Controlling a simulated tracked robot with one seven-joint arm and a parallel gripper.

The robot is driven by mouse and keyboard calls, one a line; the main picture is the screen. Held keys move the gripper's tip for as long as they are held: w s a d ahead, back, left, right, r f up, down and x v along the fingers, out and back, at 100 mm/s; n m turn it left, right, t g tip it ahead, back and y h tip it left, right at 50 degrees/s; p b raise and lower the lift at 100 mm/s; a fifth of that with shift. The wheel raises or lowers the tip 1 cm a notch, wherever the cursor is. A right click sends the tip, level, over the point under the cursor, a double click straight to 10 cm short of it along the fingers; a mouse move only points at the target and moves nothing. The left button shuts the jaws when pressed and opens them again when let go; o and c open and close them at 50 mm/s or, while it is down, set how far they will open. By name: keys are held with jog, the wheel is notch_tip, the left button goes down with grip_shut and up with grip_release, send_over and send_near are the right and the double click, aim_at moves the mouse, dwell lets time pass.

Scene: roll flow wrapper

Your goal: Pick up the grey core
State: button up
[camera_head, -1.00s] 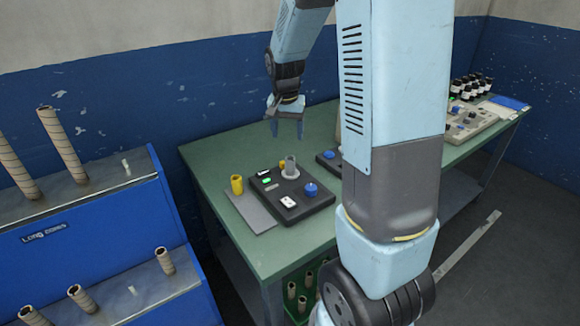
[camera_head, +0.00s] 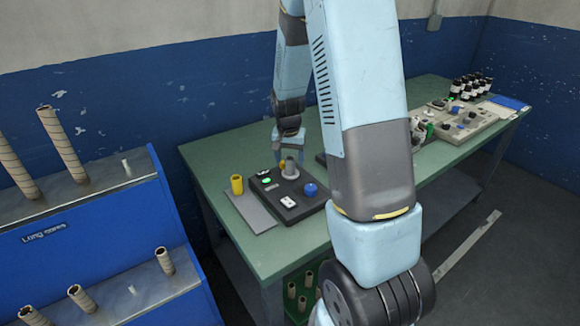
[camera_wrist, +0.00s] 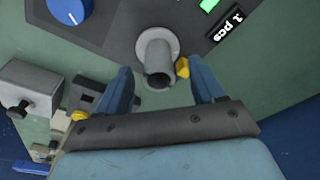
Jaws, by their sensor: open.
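The grey core (camera_head: 290,166) stands upright on the dark control box (camera_head: 287,206) on the green table. The wrist view shows the grey core (camera_wrist: 157,58) as a hollow tube, its open end towards the camera. My gripper (camera_head: 290,154) is just above and behind the core in the head view. In the wrist view my gripper (camera_wrist: 164,74) is open, with one blue finger on each side of the core's open end. I cannot tell whether either finger touches it.
A yellow cylinder (camera_head: 237,185) stands on a grey plate (camera_head: 250,211) left of the box. A blue knob (camera_head: 310,189) rises from the box. A blue rack (camera_head: 85,225) with brown tubes is at the left.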

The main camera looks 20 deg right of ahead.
jog(key=shift+w+d+f, duration=0.1)
jog(key=shift+f, duration=0.6)
jog(key=shift+w+d+f, duration=0.1)
jog(key=shift+f, duration=0.6)
jog(key=c, duration=1.2)
jog(key=shift+r, duration=0.1)
